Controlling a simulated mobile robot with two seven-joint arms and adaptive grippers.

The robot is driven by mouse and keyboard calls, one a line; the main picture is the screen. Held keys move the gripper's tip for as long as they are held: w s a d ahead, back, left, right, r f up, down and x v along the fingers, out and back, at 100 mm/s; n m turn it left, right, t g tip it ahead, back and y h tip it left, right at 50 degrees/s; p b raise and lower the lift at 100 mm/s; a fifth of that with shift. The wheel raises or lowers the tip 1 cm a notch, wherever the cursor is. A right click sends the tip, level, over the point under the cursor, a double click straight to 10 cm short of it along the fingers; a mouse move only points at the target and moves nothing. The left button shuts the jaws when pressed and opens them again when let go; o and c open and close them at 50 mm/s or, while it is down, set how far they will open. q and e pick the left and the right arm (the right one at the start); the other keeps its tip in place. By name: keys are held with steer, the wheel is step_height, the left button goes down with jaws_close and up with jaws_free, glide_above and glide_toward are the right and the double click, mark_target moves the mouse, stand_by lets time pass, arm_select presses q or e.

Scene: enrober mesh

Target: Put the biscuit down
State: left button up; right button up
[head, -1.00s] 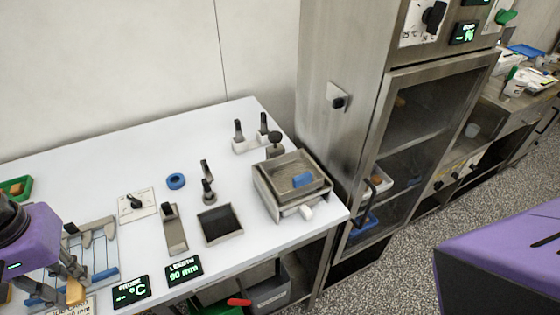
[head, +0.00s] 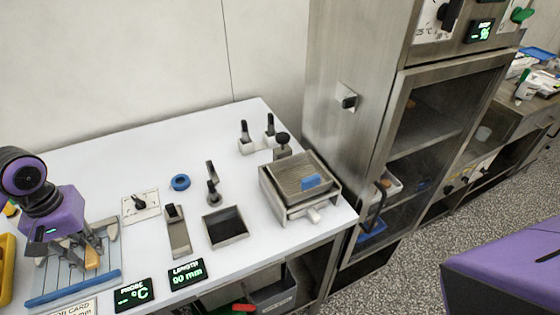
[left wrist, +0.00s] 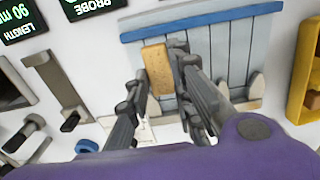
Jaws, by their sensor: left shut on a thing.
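The biscuit (head: 92,258) is a small tan bar. In the left wrist view the biscuit (left wrist: 157,70) is held lengthwise between the fingers of my left gripper (left wrist: 162,60). In the head view my left gripper (head: 88,246) points down over the grey slatted rack (head: 55,277) with a blue front bar, and is shut on the biscuit. The biscuit is over the slats; I cannot tell whether it touches them. My right gripper is not in view.
A yellow tray (head: 6,270) stands left of the rack. The probe display (head: 134,294), length display (head: 187,274), a dial plate (head: 140,206) and a dark square tray (head: 225,227) lie to its right. A metal box with a blue block (head: 311,182) stands further right.

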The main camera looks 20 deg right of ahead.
mark_target(91, 249)
arm_select(q)
steer(key=shift+w+f, duration=0.2)
steer(key=shift+f, duration=0.75)
steer(key=shift+w+f, duration=0.15)
steer(key=shift+f, duration=0.75)
steer(key=shift+f, duration=0.1)
steer(key=o, duration=0.8)
steer(key=shift+o, duration=0.2)
step_height(91, 249, up, 12)
steer(key=shift+r+p, duration=0.1)
steer(key=shift+p, duration=0.2)
